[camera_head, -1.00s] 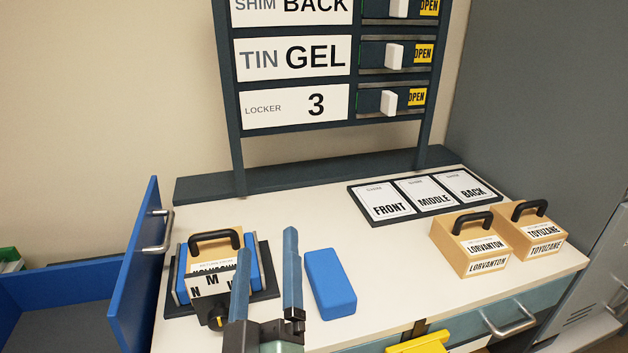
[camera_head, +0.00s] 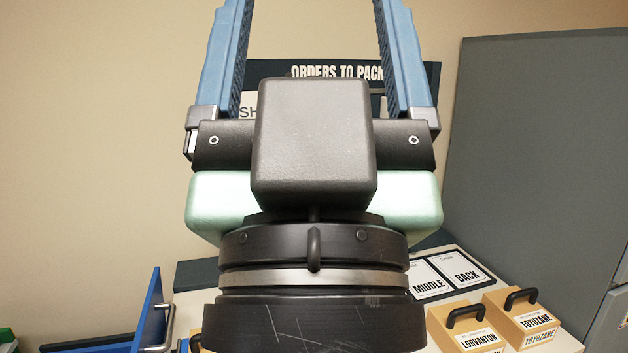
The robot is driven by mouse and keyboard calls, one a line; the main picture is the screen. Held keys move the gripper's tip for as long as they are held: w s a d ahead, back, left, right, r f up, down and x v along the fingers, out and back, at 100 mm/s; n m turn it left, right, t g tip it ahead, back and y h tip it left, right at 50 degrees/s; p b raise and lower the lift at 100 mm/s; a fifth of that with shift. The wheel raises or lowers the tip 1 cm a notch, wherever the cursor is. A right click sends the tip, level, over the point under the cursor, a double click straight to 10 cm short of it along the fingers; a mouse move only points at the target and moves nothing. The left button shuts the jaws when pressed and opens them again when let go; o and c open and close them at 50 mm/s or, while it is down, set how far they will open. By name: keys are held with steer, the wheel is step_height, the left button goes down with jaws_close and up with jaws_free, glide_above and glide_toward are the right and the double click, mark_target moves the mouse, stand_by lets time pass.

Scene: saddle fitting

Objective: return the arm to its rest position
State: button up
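My gripper (camera_head: 308,40) fills the middle of the head view, raised close to the camera. Its two blue fingers point up and stand wide apart, with nothing seen between them. The gripper body and wrist hide most of the order board (camera_head: 340,68) and much of the counter behind. The fingertips run up to the top edge of the view.
Two tan handled boxes, LORVANTON (camera_head: 466,328) and TOYUZANE (camera_head: 522,318), stand at the right of the counter. MIDDLE and BACK cards (camera_head: 452,280) lie behind them. A blue drawer or door panel (camera_head: 140,305) stands at lower left. A grey cabinet (camera_head: 550,160) is at right.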

step_height(320, 180, up, 7)
steer(key=p, duration=0.4)
steer(key=shift+p, duration=0.35)
